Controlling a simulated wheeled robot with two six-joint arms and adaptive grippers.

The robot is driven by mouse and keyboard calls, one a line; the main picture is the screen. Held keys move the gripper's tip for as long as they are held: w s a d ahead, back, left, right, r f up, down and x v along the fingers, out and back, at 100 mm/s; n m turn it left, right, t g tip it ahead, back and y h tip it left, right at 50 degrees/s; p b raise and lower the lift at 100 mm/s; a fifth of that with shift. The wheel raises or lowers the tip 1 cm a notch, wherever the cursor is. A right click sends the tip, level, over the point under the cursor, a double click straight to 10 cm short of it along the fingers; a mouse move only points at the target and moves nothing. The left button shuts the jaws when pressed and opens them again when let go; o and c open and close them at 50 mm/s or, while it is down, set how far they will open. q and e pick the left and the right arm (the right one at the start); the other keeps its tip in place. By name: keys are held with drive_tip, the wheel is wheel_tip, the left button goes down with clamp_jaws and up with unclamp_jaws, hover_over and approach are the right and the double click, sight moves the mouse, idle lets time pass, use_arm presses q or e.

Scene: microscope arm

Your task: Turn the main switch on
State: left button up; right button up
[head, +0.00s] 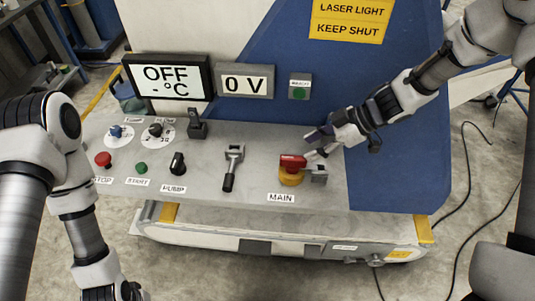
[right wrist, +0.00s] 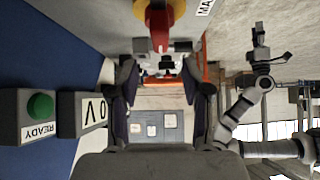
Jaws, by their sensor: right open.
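The main switch (head: 292,172) has a red handle on a round yellow base, above the MAIN label on the grey panel. Its red handle also shows at the top of the right wrist view (right wrist: 158,28). My right gripper (head: 316,146) is open, just behind and to the right of the switch, with its fingertips close to the red handle. I cannot tell whether they touch it. In the right wrist view, the two fingers stand apart with the handle above the gap between them. My left arm is at the left, its gripper cut off at the bottom edge in the head view.
A small grey block (head: 318,173) sits right of the switch. A lever (head: 232,167), a pump knob (head: 178,163) and a red stop button (head: 103,159) lie to the left. The displays behind read OFF (head: 166,76) and 0 V (head: 244,82). The READY lamp (head: 300,93) is green.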

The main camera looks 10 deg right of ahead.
sight(296, 158)
drive_tip(key=x, duration=0.7)
drive_tip(key=shift+d+f+b, duration=0.1)
drive_tip(key=shift+f+b, duration=0.15)
drive_tip(key=shift+b, duration=0.05)
drive_tip(key=shift+w, duration=0.1)
drive_tip(key=shift+d, duration=0.15)
clamp_jaws()
